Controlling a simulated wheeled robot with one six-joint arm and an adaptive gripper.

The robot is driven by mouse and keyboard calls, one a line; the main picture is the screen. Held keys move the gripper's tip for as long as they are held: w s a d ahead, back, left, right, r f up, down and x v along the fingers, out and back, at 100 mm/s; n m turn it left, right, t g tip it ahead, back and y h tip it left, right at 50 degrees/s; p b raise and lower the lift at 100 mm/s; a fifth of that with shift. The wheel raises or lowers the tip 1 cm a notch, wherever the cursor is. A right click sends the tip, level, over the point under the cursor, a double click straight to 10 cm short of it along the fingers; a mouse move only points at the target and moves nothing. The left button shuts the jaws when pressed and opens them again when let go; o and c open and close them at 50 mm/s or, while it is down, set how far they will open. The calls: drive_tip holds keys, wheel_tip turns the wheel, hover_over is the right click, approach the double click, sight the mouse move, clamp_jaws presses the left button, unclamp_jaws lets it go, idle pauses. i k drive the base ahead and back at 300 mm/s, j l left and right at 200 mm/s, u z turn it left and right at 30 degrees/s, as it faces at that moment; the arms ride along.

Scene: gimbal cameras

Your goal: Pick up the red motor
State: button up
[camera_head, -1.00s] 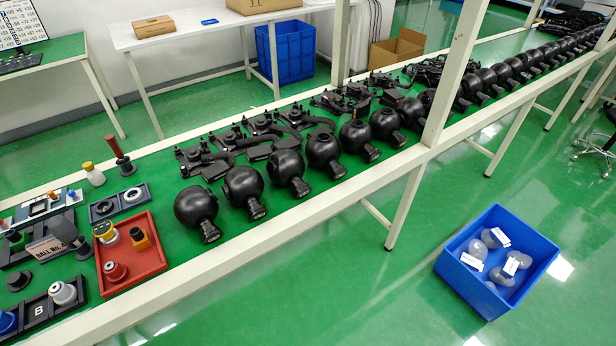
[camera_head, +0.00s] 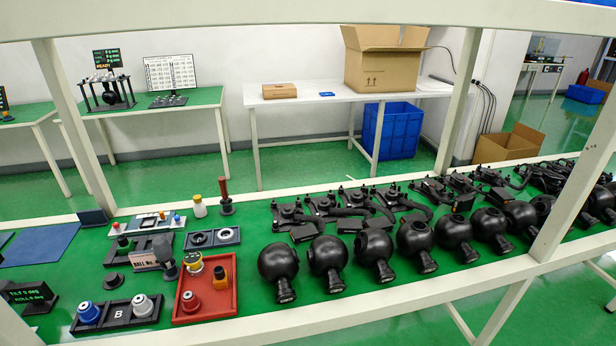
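A small red motor (camera_head: 190,303) with a pale top stands upright in the lower left part of a red tray (camera_head: 214,313) on the green bench at the lower left. A yellow-and-white part (camera_head: 193,266) and an orange-and-black part (camera_head: 220,279) share the tray, behind it. A black holder marked B (camera_head: 117,314) to the left carries a blue motor (camera_head: 88,312) and a grey-white motor (camera_head: 143,306). My gripper is not in view.
Black spherical housings (camera_head: 278,262) line the bench to the right of the tray. A dark post-like part (camera_head: 168,262) stands left of it. A white frame rail (camera_head: 420,296) runs along the bench front, with uprights and an overhead beam.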

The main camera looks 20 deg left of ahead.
sight(191, 307)
drive_tip(key=u, duration=1.6)
